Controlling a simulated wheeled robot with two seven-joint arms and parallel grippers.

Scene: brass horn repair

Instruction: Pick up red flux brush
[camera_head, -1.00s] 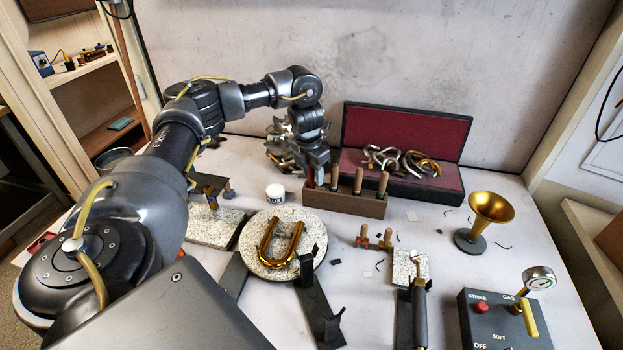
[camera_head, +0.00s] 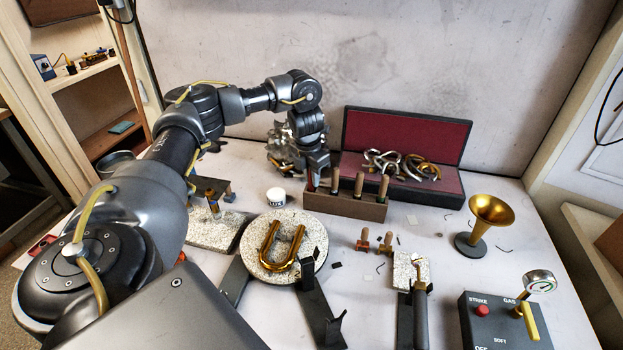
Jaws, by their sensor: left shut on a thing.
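My left gripper (camera_head: 316,179) reaches down at the left end of a brown wooden tool block (camera_head: 345,206). It is shut on the red flux brush (camera_head: 309,184), of which only a small red part shows beside the fingers. The fingers hide most of the brush, and I cannot tell whether it is still seated in the block. Several wooden-handled tools (camera_head: 358,184) stand upright in the block to the right of the gripper. My right gripper is not in view.
Behind the block is an open red-lined case (camera_head: 407,140) with metal tubing. A white jar (camera_head: 275,195) stands left of the block. In front, a brass U-tube (camera_head: 281,245) lies on a round pad. A brass bell (camera_head: 490,212) and control box (camera_head: 497,318) are at right.

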